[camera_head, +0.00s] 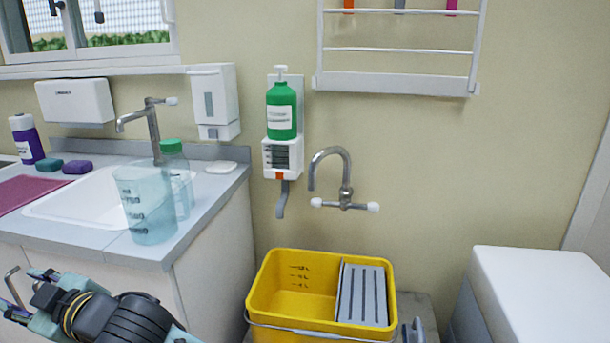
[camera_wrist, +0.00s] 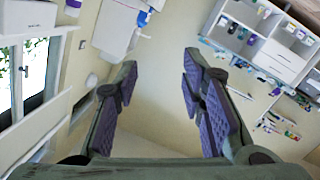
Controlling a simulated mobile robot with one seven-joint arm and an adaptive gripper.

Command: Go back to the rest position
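My arm shows at the lower left of the head view, low in front of the counter. The fingers of my gripper (camera_wrist: 158,95) show in the wrist view, spread wide apart with dark purple pads. Nothing is between them. The wrist view looks past them at a plain wall and ceiling area. In the head view my fingertips cannot be made out clearly.
A clear measuring jug (camera_head: 147,205) stands at the counter's front edge beside a green-capped bottle (camera_head: 174,147). A yellow bucket (camera_head: 270,290) stands below the wall tap (camera_head: 345,195). A white box-like unit (camera_head: 545,285) stands at right. A green pump bottle (camera_head: 281,112) hangs on the wall.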

